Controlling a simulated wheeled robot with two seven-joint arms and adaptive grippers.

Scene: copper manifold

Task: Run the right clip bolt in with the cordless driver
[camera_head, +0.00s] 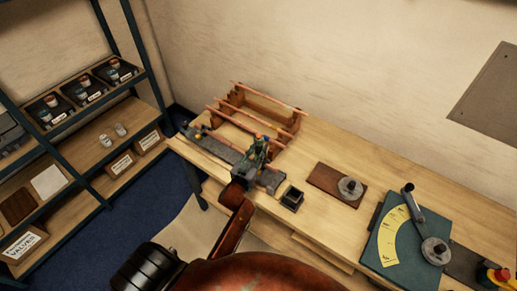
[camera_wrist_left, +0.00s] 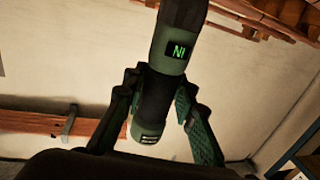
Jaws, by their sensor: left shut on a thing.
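The cordless driver (camera_head: 259,148) is dark with green parts and stands over the front of the manifold fixture. It also shows in the left wrist view (camera_wrist_left: 171,72), with a lit green display on its body. My left gripper (camera_head: 249,168) is shut on the driver; in the left wrist view its two fingers (camera_wrist_left: 160,105) lie on either side of the body. The copper pipes (camera_head: 262,121) run across a wooden rack behind. A grey clip (camera_wrist_left: 69,122) shows on a copper-coloured bar in the left wrist view. The right clip bolt and the driver's tip cannot be made out. My right gripper is out of view.
A small black open box (camera_head: 292,199) sits right of the fixture (camera_head: 213,146). Further right are a brown board with a metal disc (camera_head: 350,188), a yellow-scaled bender (camera_head: 398,238) and a red button (camera_head: 502,275). Shelves (camera_head: 60,120) stand left of the bench.

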